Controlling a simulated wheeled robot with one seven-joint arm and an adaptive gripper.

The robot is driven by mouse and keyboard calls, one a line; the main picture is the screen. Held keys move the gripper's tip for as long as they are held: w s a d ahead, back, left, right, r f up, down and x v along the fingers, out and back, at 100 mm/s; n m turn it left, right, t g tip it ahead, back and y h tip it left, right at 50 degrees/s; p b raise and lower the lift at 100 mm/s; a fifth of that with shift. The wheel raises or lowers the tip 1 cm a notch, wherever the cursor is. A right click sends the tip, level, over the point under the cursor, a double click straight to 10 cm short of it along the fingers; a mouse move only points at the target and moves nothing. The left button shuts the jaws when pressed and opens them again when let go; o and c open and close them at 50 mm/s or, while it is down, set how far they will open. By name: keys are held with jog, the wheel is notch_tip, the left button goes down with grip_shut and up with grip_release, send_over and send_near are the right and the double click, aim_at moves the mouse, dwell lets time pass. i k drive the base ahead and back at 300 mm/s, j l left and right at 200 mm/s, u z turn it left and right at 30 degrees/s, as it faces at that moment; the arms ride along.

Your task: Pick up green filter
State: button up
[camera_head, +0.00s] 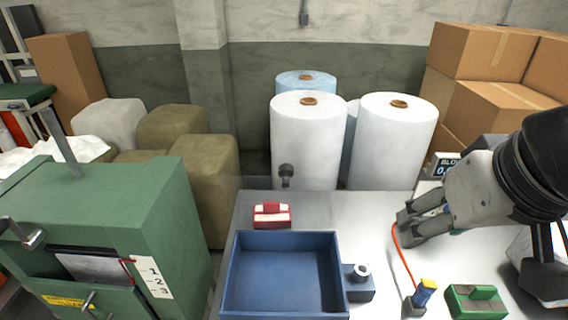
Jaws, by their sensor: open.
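A green block-like piece with a raised bar on top (478,302), which looks like the green filter, lies on the grey table at the lower right. My gripper (406,229) comes in from the right and hangs to the upper left of the green piece, apart from it. Its dark fingers point left and down over the table, and nothing shows between them. The fingers partly overlap each other in this view.
A blue open tray (229,289) stands left of the green piece. A red-and-white block (271,215) sits behind the tray. A blue-and-yellow piece with an orange cord (424,292) stands between tray and green piece. A green machine (150,215) is at left, white rolls (308,140) behind.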

aim_at(480, 301)
jog(key=k+z, duration=0.15)
jog(key=z, duration=0.25)
jog(key=k+l+z, duration=0.1)
jog(key=z, duration=0.3)
jog(key=k+l+z, duration=0.1)
jog(key=z, duration=0.3)
jog(key=l, duration=0.1)
